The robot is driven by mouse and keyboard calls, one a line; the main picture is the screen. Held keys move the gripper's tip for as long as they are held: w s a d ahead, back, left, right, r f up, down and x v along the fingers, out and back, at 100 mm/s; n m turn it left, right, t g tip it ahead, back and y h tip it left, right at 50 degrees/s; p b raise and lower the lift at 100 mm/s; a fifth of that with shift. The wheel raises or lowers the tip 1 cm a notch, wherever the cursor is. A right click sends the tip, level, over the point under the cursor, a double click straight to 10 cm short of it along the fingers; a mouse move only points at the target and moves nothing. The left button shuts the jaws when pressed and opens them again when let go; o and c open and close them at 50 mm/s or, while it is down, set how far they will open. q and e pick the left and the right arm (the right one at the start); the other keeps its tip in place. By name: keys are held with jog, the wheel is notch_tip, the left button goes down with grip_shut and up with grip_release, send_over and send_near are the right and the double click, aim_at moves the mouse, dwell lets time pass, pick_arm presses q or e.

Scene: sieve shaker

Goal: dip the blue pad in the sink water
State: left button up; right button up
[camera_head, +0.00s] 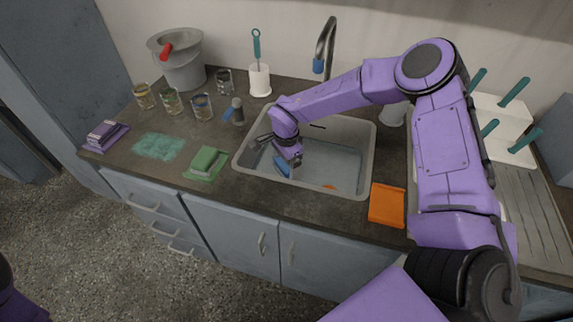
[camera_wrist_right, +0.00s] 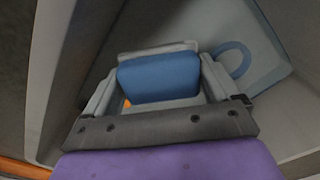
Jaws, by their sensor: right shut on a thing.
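The blue pad (camera_head: 282,167) is inside the sink (camera_head: 362,160), toward its left side. My right gripper (camera_head: 290,162) reaches down into the sink and is shut on the pad. In the right wrist view the blue pad (camera_wrist_right: 158,77) sits between the two fingers of the right gripper (camera_wrist_right: 158,88). The sink holds a grey-blue surface that looks like water (camera_head: 335,168). I cannot tell whether the pad touches it. My left gripper is out of view.
An orange mat (camera_head: 387,205) lies right of the sink. A green pad (camera_head: 204,160), a teal patch (camera_head: 158,147) and a purple pad (camera_head: 104,133) lie to the left. The faucet (camera_head: 327,45) stands behind. Several glass jars and a grey bucket (camera_head: 183,68) stand at the back left.

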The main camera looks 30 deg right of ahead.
notch_tip(320, 180, up, 12)
jog(key=p, duration=0.9)
jog(key=shift+p, duration=0.3)
